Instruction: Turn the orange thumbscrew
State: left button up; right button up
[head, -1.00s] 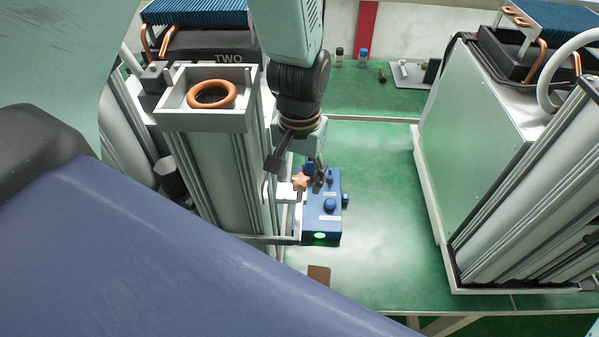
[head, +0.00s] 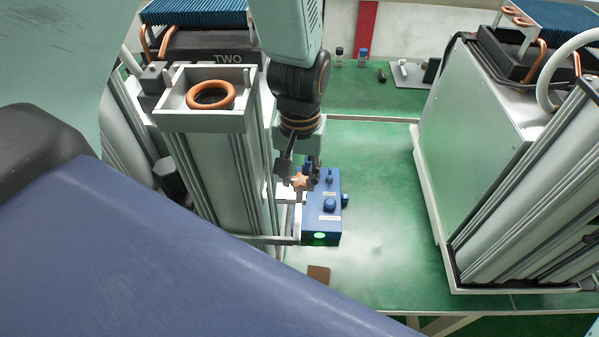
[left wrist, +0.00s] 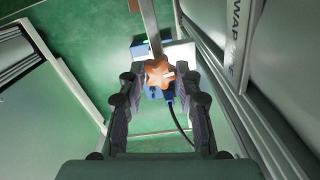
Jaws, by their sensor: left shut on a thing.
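The orange thumbscrew (head: 299,182) is star-shaped and sits beside the column labelled TWO, above the blue box. In the left wrist view the thumbscrew (left wrist: 159,73) lies between the fingertips, at the end of a grey bar (left wrist: 151,25). My left gripper (head: 298,178) comes down from above and is shut on the thumbscrew; it also shows in the left wrist view (left wrist: 159,88). The fingers hide part of the thumbscrew in the head view. My right gripper is not in view.
A blue box (head: 321,218) with knobs and a lit green light stands just below and right of the thumbscrew. Column TWO (head: 205,122) with a copper ring (head: 211,95) is close on the left. A second machine (head: 490,140) stands right. Green bench (head: 385,220) between is mostly clear.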

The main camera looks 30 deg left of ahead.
aim_at(300, 181)
pick_arm(q)
jog(key=n, duration=0.3)
jog(key=shift+r, duration=0.1)
jog(key=o, duration=1.2)
jog(key=shift+c, duration=0.2)
notch_tip(300, 181, up, 12)
jog(key=shift+s+d, duration=0.1)
dwell(0.4)
